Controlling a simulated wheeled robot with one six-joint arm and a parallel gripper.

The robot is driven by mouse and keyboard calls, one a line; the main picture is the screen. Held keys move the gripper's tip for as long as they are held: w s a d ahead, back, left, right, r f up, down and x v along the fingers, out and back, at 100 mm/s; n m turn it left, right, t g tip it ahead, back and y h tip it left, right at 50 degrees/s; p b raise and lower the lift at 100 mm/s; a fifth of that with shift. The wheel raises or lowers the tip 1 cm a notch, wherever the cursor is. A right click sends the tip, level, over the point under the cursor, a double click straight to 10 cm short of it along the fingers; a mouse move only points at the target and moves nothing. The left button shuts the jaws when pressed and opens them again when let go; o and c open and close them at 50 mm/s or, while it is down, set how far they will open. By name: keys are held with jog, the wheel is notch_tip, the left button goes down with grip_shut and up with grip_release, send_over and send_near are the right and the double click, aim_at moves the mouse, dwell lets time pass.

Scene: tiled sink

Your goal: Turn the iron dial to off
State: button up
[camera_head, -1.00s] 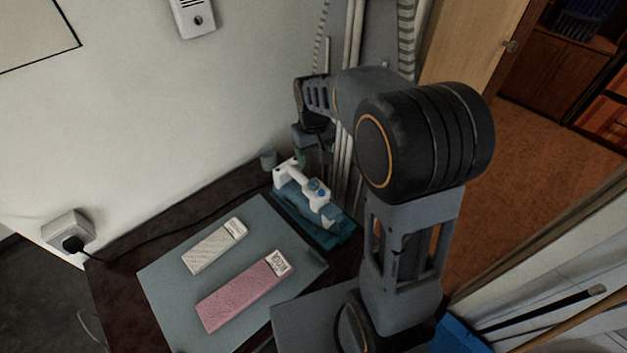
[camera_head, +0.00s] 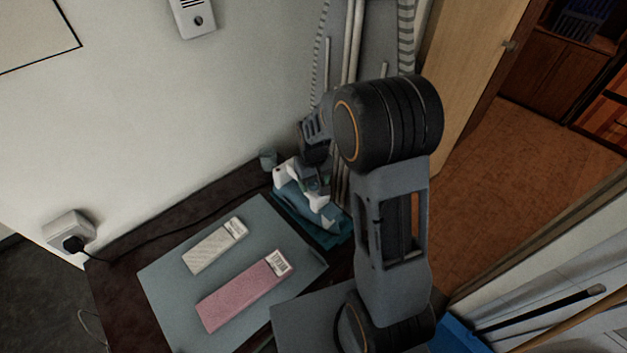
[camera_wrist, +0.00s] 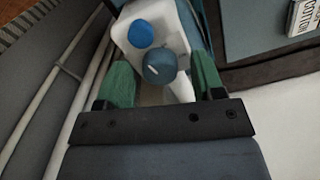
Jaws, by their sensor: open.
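The white and teal iron (camera_head: 322,214) rests on a teal stand (camera_head: 334,237) at the back right corner of the dark table. In the wrist view its white body carries a round grey-blue dial (camera_wrist: 159,69) with a white pointer line, and a brighter blue round button (camera_wrist: 140,34) beyond it. My gripper (camera_wrist: 162,66) is open, its green fingers on either side of the dial. I cannot tell whether they touch it. In the head view my gripper (camera_head: 318,187) is down over the iron and hides the dial.
A grey-green ironing mat (camera_head: 170,280) lies on the table with a folded white cloth (camera_head: 208,250) and a folded pink cloth (camera_head: 238,296). A small cup (camera_head: 268,160) stands behind the iron. White pipes (camera_head: 350,60) rise beside it. A cord runs to the wall socket (camera_head: 68,228).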

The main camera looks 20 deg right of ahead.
jog(key=c, duration=0.9)
jog(key=shift+c, duration=0.2)
jog(key=shift+n, duration=0.3)
jog(key=n, duration=0.3)
jog(key=shift+n+b, duration=0.3)
jog(key=shift+b, duration=0.05)
jog(key=shift+n, duration=1.7)
jog(key=o, duration=0.9)
